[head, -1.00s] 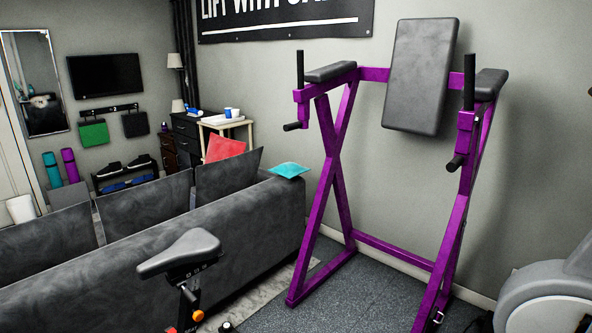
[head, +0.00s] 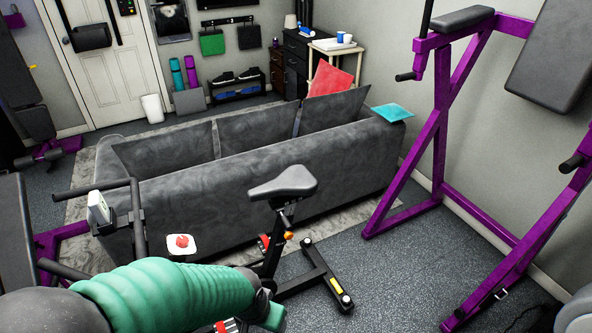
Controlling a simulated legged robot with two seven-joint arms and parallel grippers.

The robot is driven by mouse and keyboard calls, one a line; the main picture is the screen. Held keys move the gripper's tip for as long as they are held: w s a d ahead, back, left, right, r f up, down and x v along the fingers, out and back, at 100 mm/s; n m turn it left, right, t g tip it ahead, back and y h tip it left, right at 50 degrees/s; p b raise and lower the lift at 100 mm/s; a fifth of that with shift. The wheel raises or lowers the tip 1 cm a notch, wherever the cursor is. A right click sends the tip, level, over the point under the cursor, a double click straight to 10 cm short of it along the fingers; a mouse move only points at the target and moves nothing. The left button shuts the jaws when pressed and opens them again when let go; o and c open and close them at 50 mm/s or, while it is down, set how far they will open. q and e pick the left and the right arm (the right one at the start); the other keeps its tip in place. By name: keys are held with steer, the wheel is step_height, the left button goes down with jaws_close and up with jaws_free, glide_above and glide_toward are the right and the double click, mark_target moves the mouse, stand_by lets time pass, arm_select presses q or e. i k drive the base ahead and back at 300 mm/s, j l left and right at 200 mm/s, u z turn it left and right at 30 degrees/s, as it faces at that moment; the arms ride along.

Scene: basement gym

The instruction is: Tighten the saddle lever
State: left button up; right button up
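The exercise bike's dark grey saddle (head: 283,183) stands on its post near the middle of the head view. A small orange part (head: 289,236) shows on the post below the saddle; I cannot tell whether it is the saddle lever. My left arm, in a ribbed green sleeve, comes in from the lower left. Its end, with my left gripper (head: 268,312), is at the bottom edge, below the saddle and in front of the bike's lower frame. The fingers are not clear and no grip on anything shows. My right gripper is out of view.
Bike handlebars (head: 135,215) with a small display (head: 97,207) are at the left. A grey sofa (head: 190,200) stands behind the bike. A purple frame (head: 437,140) stands at the right. Dark floor (head: 385,265) is open between bike and frame.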

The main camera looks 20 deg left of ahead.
mark_target(287, 224)
steer(key=i+j, duration=0.15)
steer(key=i, duration=0.35)
steer(key=i+j, duration=0.15)
steer(key=i, duration=0.4)
steer(key=z, duration=0.05)
